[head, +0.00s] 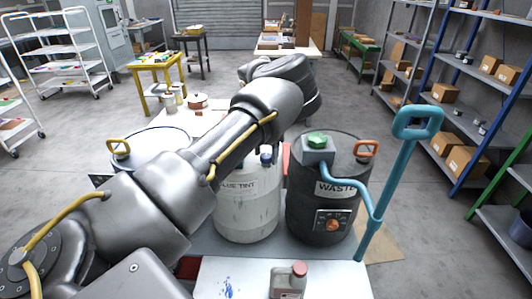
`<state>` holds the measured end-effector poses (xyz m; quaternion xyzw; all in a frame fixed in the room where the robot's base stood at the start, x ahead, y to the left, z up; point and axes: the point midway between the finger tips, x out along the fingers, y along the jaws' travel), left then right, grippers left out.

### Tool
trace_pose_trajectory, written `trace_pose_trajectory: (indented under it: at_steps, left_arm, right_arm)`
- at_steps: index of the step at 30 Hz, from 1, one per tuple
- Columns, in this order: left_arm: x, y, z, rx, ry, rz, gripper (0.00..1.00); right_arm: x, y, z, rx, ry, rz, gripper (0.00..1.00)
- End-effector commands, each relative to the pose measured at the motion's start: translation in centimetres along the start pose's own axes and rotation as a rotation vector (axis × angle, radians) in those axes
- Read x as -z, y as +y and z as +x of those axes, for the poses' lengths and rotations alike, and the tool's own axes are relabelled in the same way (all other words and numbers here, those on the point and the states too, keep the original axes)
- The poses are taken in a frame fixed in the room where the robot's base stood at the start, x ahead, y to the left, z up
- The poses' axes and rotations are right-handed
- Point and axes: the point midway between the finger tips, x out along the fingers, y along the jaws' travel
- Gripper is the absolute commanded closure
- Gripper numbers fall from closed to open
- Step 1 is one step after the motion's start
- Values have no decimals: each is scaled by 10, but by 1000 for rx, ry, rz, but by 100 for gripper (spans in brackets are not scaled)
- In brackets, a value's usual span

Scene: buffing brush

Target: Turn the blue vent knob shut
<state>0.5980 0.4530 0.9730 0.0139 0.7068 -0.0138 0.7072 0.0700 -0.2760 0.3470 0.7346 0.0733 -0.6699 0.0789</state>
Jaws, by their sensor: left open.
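The blue knob (266,158) stands on top of a pale drum (247,212) lettered "...UE TINT" in the middle. My left arm crosses in front of this drum and hides its left top. The left wrist (285,80) is bent over above and beyond the knob. The left jaws are mostly hidden behind my own arm, and I see no contact with the knob and nothing held. My right gripper is not in view.
A dark "WASTE" drum (318,207) with a green knob (317,140) and orange handle (367,148) stands at the right. A teal bar handle (400,160) rises beside it. A capped bottle (289,281) stands in front. Another drum (150,140) is partly hidden at left.

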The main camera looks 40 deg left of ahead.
Motion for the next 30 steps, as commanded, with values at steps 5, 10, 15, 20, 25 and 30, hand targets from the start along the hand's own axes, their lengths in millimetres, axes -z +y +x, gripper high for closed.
trace_pose_trajectory:
  at_steps: [5,10,15,20,25,30]
  left_arm:
    - [-1,1,-14,-2,-2,0,41]
    - [-1,1,-47,-2,-5,0,41]
    - [-1,0,-80,-1,-3,1,41]
    - [-1,0,-101,0,-3,1,41]
    - [0,0,-108,0,-1,1,41]
    - [0,0,-108,0,0,1,41]
  right_arm:
    - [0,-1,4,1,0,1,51]
    - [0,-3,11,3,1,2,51]
    - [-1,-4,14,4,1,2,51]
    - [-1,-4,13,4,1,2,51]
    - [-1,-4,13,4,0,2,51]
    - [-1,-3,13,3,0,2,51]
